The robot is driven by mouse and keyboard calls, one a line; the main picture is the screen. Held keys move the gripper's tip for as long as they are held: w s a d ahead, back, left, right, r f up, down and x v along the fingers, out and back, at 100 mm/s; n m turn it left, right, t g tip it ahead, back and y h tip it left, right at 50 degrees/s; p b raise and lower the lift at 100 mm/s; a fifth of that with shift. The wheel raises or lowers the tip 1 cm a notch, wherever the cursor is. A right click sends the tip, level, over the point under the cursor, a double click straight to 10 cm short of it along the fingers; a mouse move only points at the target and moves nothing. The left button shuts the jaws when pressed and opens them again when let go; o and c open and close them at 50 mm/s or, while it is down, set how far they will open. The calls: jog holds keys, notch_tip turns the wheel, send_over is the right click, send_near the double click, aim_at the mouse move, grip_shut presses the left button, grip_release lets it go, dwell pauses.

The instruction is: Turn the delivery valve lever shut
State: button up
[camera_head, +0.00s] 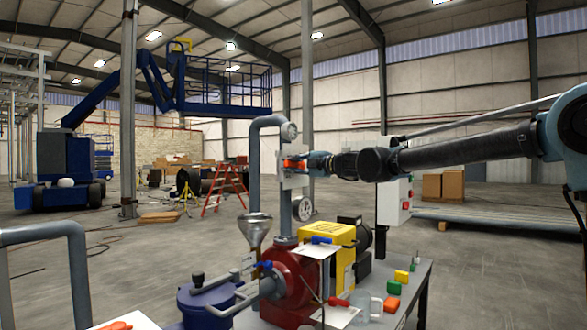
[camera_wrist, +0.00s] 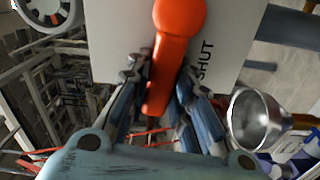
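The delivery valve lever is a long orange handle (camera_wrist: 168,75) with a round end at the top of the wrist view. It lies in front of a white plate (camera_wrist: 225,25) marked SHUT to the lever's right. In the head view the lever (camera_head: 293,165) shows small and orange-red at the plate (camera_head: 294,181) on the upright grey pipe. My gripper (camera_wrist: 162,75) reaches in with one finger on each side of the lever, close to it. Whether both fingers press on it I cannot tell. My gripper (camera_head: 305,163) hides part of the plate in the head view.
A steel funnel (camera_wrist: 257,120) is close at the right in the wrist view. Below the valve are a red pump (camera_head: 293,285), a yellow box (camera_head: 330,243) and a gauge (camera_head: 303,208). A control box (camera_head: 393,201) stands to the right, under my arm.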

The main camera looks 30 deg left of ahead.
jog(key=o, duration=0.4)
jog(key=shift+w+d, duration=0.1)
jog(key=shift+w, duration=0.1)
jog(key=shift+o, duration=0.2)
jog(key=shift+s, duration=0.1)
jog(key=d, duration=1.2)
jog(key=shift+s, duration=0.35)
